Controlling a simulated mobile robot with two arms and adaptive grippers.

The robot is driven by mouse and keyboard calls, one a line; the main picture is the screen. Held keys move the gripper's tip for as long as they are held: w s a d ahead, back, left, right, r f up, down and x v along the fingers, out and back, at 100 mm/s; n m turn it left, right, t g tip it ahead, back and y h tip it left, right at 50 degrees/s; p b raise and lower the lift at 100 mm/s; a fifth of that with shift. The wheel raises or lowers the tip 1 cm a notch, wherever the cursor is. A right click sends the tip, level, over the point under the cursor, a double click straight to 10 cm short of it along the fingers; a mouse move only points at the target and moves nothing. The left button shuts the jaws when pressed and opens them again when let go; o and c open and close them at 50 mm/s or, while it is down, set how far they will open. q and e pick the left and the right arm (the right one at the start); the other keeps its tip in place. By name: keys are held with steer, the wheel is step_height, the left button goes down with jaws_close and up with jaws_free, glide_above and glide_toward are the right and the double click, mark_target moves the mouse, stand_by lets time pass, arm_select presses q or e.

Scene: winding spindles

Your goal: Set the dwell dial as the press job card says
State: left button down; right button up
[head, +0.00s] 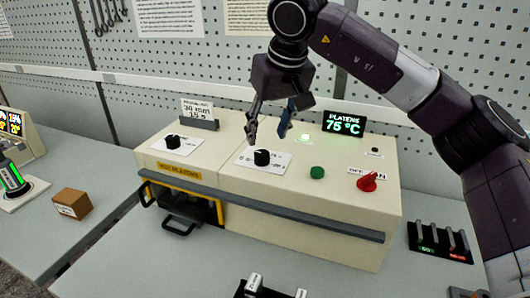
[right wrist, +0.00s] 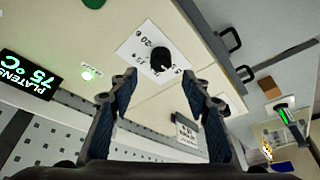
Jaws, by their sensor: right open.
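The press job card (head: 197,109) stands on the cream press box (head: 314,238). Its lower line looks like 15 s; the heading is too small to read surely. Two black dials sit on white scale plates. The right one (head: 262,157) has a scale with 20 and 5 legible and seems to be the dwell dial; the other (head: 172,142) is left of it. My right gripper (head: 267,138) is open and empty just above the right dial. In the right wrist view this dial (right wrist: 160,60) shows just beyond the open fingertips (right wrist: 158,76), apparently untouched. My left gripper is out of view.
A display (head: 343,123) reads PLATENS 75 °C. A green button (head: 317,172) and a red switch (head: 367,181) sit right of the dials. A brown box (head: 72,203) stands on the left table. A black rack (head: 440,241) stands right of the press.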

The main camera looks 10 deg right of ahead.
mark_target(262, 153)
steer(key=p+x, duration=0.1)
steer(key=x, duration=0.5)
steer(key=shift+w+a+f, duration=0.1)
steer(key=shift+f, duration=0.3)
steer(key=shift+c, duration=0.4)
steer(key=c, duration=1.1)
